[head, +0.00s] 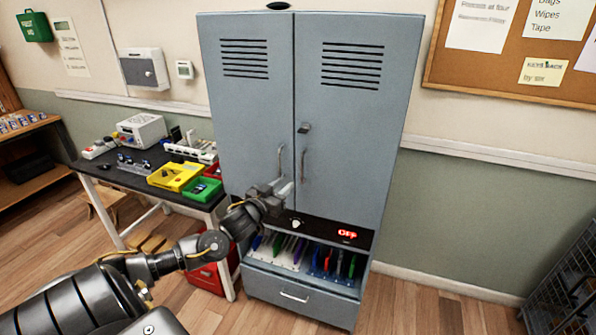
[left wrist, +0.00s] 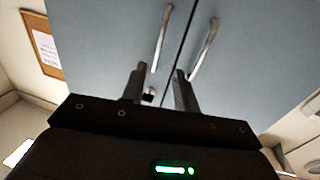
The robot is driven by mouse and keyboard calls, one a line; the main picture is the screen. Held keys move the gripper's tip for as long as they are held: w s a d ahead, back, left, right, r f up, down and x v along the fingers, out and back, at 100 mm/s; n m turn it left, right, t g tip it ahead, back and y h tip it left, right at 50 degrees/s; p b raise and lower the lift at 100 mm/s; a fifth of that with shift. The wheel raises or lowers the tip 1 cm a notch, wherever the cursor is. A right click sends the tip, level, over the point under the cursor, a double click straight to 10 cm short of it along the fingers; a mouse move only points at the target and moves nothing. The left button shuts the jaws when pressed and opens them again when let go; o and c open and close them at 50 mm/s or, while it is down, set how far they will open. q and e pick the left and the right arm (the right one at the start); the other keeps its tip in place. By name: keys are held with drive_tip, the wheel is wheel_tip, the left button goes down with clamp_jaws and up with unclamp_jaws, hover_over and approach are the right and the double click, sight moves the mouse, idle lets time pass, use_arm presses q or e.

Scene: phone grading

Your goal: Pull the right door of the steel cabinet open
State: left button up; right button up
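The grey steel cabinet (head: 255,110) stands against the wall with both doors shut. The right door (head: 350,130) has a bar handle (head: 303,165) and a small dark latch (head: 304,128) near the centre seam. The left door has a matching handle (head: 281,162). My left gripper (head: 283,190) is in front of the doors, just below the handles in the head view. In the left wrist view its fingers (left wrist: 160,90) are apart with nothing between them; both handles, the right door's (left wrist: 161,38) and the left door's (left wrist: 205,50), lie beyond the fingertips. My right gripper is not in view.
A dark workbench (head: 130,172) with yellow and green bins stands close on the left. The floor (head: 430,305) right of the cabinet is clear.

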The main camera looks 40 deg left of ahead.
use_arm(q)
drive_tip(key=p, duration=0.2)
approach(299, 171)
drive_tip(key=w+d+r, duration=0.2)
drive_tip(key=w+r, duration=0.2)
drive_tip(key=shift+w+d+f+p, duration=0.1)
drive_tip(key=shift+w+f+p, duration=0.2)
drive_tip(key=shift+w, duration=0.55)
clamp_jaws()
